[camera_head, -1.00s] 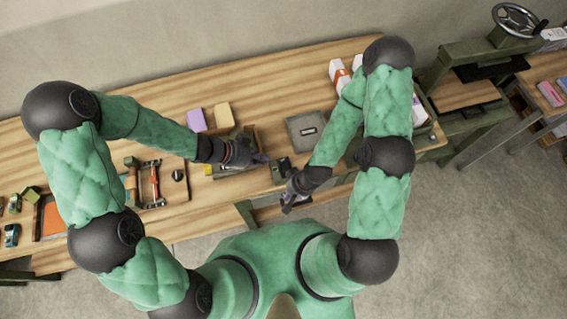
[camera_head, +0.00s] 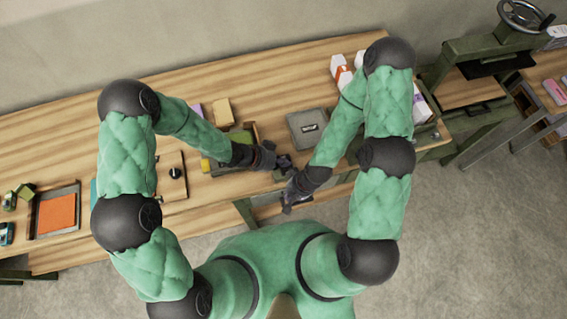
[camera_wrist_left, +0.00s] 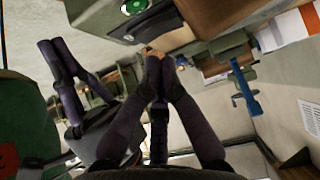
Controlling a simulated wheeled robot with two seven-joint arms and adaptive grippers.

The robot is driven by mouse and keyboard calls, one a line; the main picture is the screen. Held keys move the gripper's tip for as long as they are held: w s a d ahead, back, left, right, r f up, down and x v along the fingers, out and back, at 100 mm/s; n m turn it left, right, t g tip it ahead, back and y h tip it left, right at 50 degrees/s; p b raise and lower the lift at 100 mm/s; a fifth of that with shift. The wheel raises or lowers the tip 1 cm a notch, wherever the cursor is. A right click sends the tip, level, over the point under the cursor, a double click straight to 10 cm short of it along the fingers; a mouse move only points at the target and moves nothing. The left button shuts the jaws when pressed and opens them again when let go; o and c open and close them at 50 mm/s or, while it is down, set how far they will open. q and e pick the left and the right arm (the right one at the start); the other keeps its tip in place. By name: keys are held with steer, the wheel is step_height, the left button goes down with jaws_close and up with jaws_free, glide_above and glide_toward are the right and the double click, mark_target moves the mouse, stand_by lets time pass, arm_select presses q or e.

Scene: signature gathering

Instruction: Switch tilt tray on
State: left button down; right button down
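A grey square tray (camera_head: 303,137) with a small dark label lies on the bench; I cannot tell for certain whether it is the tilt tray. A small dark control box is mostly hidden by my left gripper (camera_head: 284,162) at the bench's front edge. In the left wrist view, a grey-green box with a lit green round button (camera_wrist_left: 133,7) shows at the top. My left gripper's fingertips (camera_wrist_left: 154,54) meet, empty, just below that button and apart from it in the picture. My right gripper (camera_head: 289,205) hangs off the front edge; its fingers (camera_wrist_left: 57,44) are apart and empty.
The wooden bench (camera_head: 90,135) has free room at the back left. A yellow block (camera_head: 222,112), an open bin and white-orange cartons (camera_head: 340,70) stand on it. An orange-lined tray (camera_head: 36,218) lies at the left. A green press with a handwheel (camera_head: 522,15) stands right.

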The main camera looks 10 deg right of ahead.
arm_select(q)
steer(key=shift+f, duration=0.5)
